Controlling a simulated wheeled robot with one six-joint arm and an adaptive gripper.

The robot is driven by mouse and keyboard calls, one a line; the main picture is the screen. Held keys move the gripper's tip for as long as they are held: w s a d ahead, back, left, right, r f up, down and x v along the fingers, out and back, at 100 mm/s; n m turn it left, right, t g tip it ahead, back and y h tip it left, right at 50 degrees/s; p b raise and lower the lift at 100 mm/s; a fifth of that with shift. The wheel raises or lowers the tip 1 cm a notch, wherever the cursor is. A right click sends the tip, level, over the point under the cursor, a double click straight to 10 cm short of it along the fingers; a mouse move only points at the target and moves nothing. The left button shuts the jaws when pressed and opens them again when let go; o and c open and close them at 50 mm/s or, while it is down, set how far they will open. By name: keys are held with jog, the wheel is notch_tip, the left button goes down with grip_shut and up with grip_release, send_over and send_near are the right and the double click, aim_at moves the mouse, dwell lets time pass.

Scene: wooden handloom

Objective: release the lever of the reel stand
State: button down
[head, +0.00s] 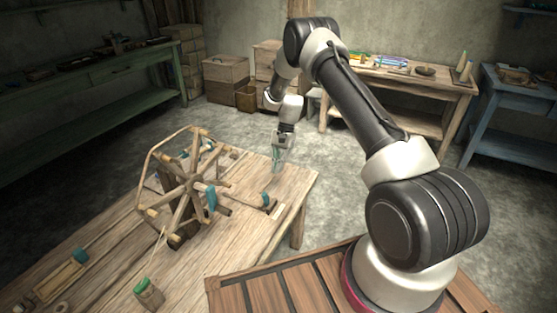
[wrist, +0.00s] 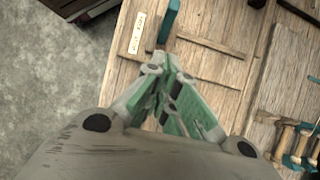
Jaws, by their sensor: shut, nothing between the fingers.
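The reel stand (head: 188,190), a wooden spoked wheel on a post, stands on the wooden table (head: 100,240) in the head view. A short lever with a teal end (head: 267,199) lies near the table's right edge, beside a pale label plate (head: 277,211). In the wrist view the lever (wrist: 169,20) and plate (wrist: 136,33) show at the top; the plate's lettering is too small to read surely. My gripper (head: 277,168) is over the table's far right corner, apart from the lever. In the wrist view its green-padded fingers (wrist: 170,62) are shut and empty.
A teal handle (head: 211,199) hangs on the reel's near side. A green-topped spool (head: 148,292) and a small wooden frame (head: 62,280) stand at the table's front left. Several wooden pegs (wrist: 290,140) show at the wrist view's right. Bare floor lies beyond the table.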

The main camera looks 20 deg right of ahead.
aim_at(266, 200)
jog(key=shift+s+a+f, duration=1.05)
jog(key=shift+f, duration=0.2)
jog(key=shift+s+a+f, duration=1)
jog(key=shift+f, duration=0.2)
jog(key=shift+s+a, duration=0.75)
jog(key=shift+f, duration=0.1)
